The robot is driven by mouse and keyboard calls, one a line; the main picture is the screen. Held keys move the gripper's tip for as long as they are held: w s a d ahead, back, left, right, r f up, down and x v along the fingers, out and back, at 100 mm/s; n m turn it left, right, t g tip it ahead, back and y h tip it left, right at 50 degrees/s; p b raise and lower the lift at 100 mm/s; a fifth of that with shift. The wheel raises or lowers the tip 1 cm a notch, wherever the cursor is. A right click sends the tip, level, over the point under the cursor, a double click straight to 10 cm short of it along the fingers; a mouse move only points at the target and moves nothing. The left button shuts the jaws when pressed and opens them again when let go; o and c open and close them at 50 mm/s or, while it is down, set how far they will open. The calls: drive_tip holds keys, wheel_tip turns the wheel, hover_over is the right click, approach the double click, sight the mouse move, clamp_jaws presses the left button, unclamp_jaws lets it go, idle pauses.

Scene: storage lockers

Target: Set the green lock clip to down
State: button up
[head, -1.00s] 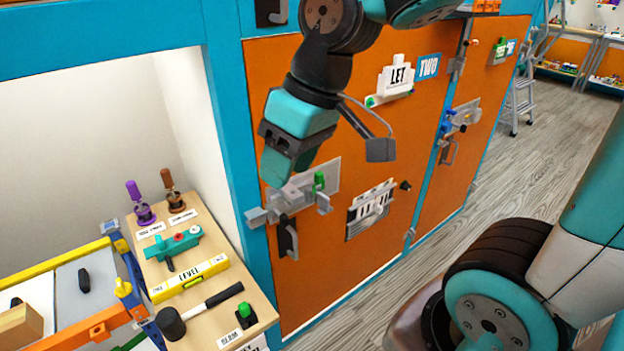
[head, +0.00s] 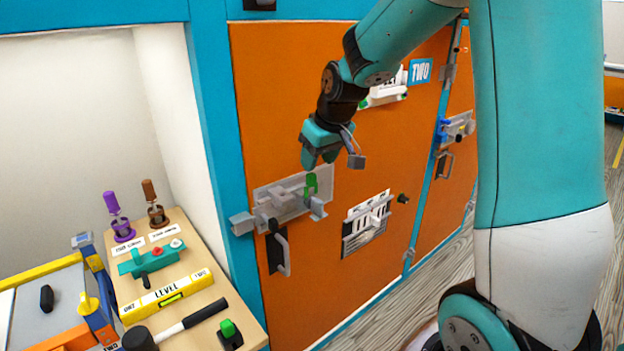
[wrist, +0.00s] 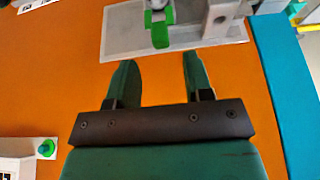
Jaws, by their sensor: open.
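The green lock clip (head: 311,185) sits on the right part of the grey bolt latch (head: 283,200) on the orange locker door. It points up, above the bolt. My gripper (head: 319,164) is just above the clip, fingers pointing down toward it, and is empty. In the wrist view the clip (wrist: 161,30) lies beyond the open fingers (wrist: 158,68), roughly in line with the gap between them and apart from both. The mounting plate (wrist: 120,38) is seen behind it.
A shelf at left holds a yellow level (head: 167,297), a hammer (head: 192,318) and other tools. The teal locker frame (head: 212,130) borders the door.

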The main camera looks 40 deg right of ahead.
sight(312, 175)
drive_tip(key=x, duration=0.6)
drive_tip(key=shift+r, duration=0.1)
